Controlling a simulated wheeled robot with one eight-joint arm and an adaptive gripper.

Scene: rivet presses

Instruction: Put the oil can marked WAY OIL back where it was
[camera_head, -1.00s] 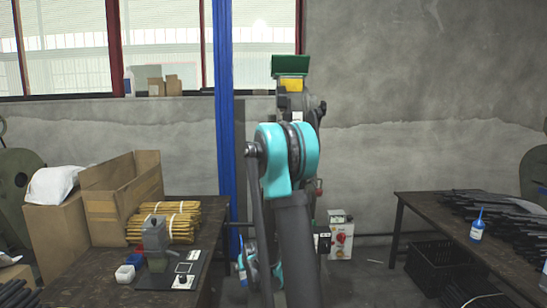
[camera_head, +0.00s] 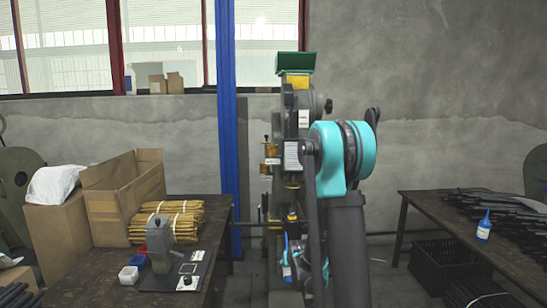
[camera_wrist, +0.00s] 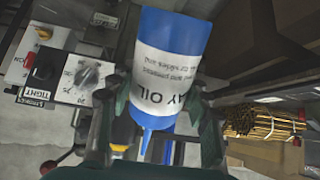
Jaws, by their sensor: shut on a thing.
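The oil can marked WAY OIL (camera_wrist: 170,75) is blue with a white label and a narrow spout. My gripper (camera_wrist: 163,112) is shut around it, one finger on each side, in the wrist view. That view is turned over, as the printing and the switch labels appear upside down. In the head view the can (camera_head: 287,246) shows only partly, low in front of the rivet press (camera_head: 297,125). My arm hides much of the gripper there. Another blue can with a pale label (camera_head: 484,228) stands on the right table; its marking is too small to read.
The left table (camera_head: 92,285) bears a cardboard box (camera_head: 112,205), yellow rod bundles (camera_head: 180,228) and a grey device (camera_head: 159,240). The right table (camera_head: 440,212) bears black rods. A black crate (camera_head: 437,265) is below it. Control boxes (camera_wrist: 85,80) show in the wrist view.

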